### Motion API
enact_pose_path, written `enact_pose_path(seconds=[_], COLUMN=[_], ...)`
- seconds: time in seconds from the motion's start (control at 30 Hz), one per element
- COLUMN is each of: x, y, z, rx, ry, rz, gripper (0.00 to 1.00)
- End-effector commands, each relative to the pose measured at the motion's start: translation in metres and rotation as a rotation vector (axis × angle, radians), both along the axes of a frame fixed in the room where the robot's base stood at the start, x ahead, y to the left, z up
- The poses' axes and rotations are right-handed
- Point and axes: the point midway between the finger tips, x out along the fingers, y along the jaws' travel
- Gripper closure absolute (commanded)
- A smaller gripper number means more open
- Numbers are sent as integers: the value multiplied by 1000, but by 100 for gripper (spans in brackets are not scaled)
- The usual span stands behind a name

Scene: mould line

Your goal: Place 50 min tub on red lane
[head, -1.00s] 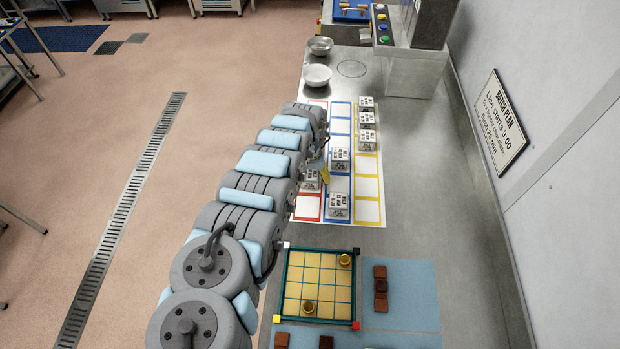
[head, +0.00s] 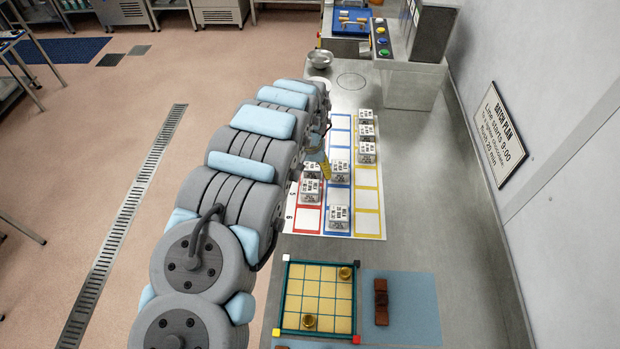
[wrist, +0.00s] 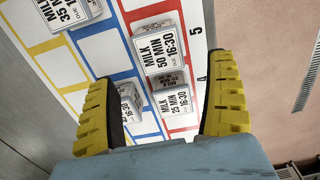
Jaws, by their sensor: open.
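The 50 min tub (wrist: 160,50), white with a black MILK label, stands on the red lane (wrist: 150,17) in the cell marked 5. In the head view the same tub (head: 311,191) shows just below my gripper (head: 322,165). In the wrist view my gripper (wrist: 163,72) is open, its yellow fingers wide apart with nothing held between them. The tub is clear of both fingers. A 25 min tub (wrist: 172,103) stands on the red lane by the 4; my arm hides most of that end of the lane in the head view.
The blue lane holds two tubs, one mid-lane (head: 340,172) and one at the near end (head: 339,218). Several tubs stand in the yellow lane (head: 367,175). A metal bowl (head: 320,58) stands farther back. A gridded board (head: 317,333) lies nearer.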

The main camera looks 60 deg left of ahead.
Motion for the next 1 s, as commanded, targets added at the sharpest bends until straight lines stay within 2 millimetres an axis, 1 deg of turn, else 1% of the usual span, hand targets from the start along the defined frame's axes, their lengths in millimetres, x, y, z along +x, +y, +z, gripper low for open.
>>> enact_pose_path(seconds=[0.03,0.2,0.33,1.0], x=[0,0,0,0], y=[0,-1,0,-1], z=[5,18,24,25], rx=[0,-1,0,-2], ry=[1,2,1,1], rz=[0,-1,-1,-1], gripper=[13,13,13,13])
